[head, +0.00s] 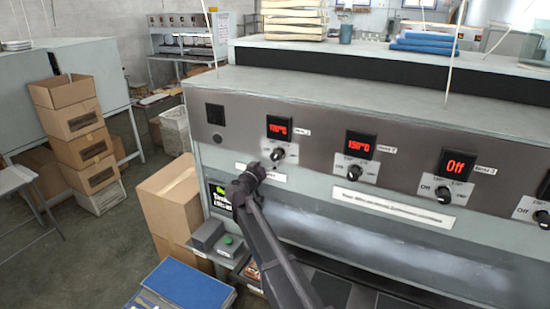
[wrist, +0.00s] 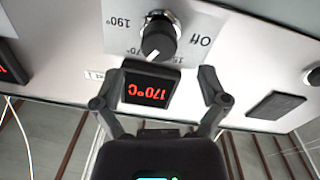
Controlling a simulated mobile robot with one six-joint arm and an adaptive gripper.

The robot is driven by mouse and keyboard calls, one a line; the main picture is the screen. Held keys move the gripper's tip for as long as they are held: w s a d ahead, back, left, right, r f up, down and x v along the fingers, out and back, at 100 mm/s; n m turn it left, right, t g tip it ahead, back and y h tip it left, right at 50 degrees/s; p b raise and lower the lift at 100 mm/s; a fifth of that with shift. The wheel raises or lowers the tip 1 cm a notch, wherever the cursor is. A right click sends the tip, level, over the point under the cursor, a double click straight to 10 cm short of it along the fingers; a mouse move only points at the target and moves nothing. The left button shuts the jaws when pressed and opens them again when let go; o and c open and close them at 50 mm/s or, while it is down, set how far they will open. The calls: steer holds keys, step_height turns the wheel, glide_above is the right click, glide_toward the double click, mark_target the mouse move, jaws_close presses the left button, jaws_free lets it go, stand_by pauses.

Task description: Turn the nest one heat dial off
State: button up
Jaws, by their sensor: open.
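A row of black heat dials runs along the grey front panel in the head view. The leftmost dial (head: 277,155) sits under a red display (head: 279,128) that appears to read 170°C. In the wrist view, upside down, the dial (wrist: 158,40) has a white pointer turned towards the 170° mark, and its display (wrist: 150,88) reads 170°C. My gripper (head: 250,176) is open and empty, below and left of this dial. In the wrist view its fingers (wrist: 161,88) spread either side of the display, apart from the dial. The small nest labels are too blurred to read surely.
Other dials (head: 354,171), (head: 443,194) lie to the right; their displays read about 150°C (head: 360,145) and Off (head: 457,163). A black square fitting (head: 215,114) is on the panel's left. Cardboard boxes (head: 172,206) stand left of the press, with a green button box (head: 228,243) beside it.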

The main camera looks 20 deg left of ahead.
mark_target(274, 158)
steer(key=shift+w+d, duration=0.2)
steer(key=shift+w, duration=1.2)
steer(key=shift+w+d, duration=0.15)
steer(key=shift+w, duration=1.2)
steer(key=c, duration=1.1)
